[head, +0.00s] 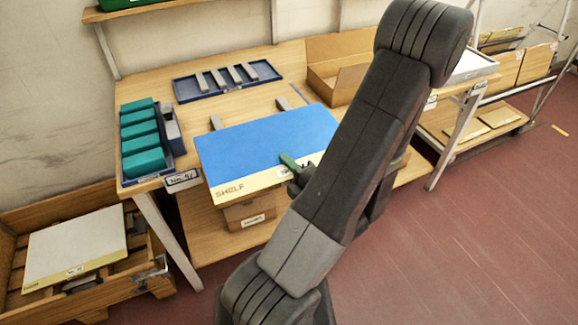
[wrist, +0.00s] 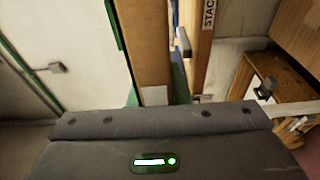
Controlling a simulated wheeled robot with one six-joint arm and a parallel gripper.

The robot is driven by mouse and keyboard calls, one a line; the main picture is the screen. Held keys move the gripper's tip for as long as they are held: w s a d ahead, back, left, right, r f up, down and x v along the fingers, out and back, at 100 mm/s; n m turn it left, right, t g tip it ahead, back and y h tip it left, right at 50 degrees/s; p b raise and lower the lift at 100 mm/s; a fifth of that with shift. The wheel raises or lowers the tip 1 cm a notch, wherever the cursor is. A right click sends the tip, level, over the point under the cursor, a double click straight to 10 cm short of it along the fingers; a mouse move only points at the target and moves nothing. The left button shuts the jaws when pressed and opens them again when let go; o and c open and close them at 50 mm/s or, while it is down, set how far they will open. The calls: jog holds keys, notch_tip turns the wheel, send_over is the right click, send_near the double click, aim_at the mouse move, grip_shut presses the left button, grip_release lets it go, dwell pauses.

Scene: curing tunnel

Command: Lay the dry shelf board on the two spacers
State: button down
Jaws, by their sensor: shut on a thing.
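The shelf board (head: 262,140), blue on top with a pale yellow near strip marked SHELF, lies about level over the front of the workbench. My gripper (head: 291,162) is shut on the board's near edge; its green finger shows on top. Two grey spacers stick out past the board's far edge, the left spacer (head: 216,122) and the right spacer (head: 283,103); the board hides the rest of them. I cannot tell whether the board touches them. The wrist view shows my dark gripper housing (wrist: 160,150) with a green light; the grip itself is unclear there.
A blue tray (head: 180,99) with several grey bars stands at the bench's back. A tray of teal blocks (head: 143,160) is at left, an open wooden box (head: 318,82) at right. A wooden crate (head: 15,290) at lower left holds a pale board (head: 75,245).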

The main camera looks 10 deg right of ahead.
aim_at(258, 120)
jog(key=shift+w+d+p+x, duration=0.25)
jog(key=shift+d+x, duration=0.25)
jog(key=shift+x, duration=3)
jog(key=shift+w+d+p+x, duration=0.2)
jog(key=shift+d+x, duration=0.3)
jog(key=shift+x, duration=3)
jog(key=shift+w+d+p+x, duration=0.15)
jog(key=shift+w+d+x, duration=0.3)
jog(key=shift+x, duration=3)
jog(key=shift+f+b, duration=1.15)
jog(key=shift+f, duration=0.25)
jog(key=shift+f+b, duration=0.45)
jog(key=shift+f, duration=0.15)
jog(key=c, duration=1.3)
grip_release()
jog(key=shift+s, duration=0.1)
jog(key=shift+f, duration=0.1)
jog(key=shift+s, duration=0.1)
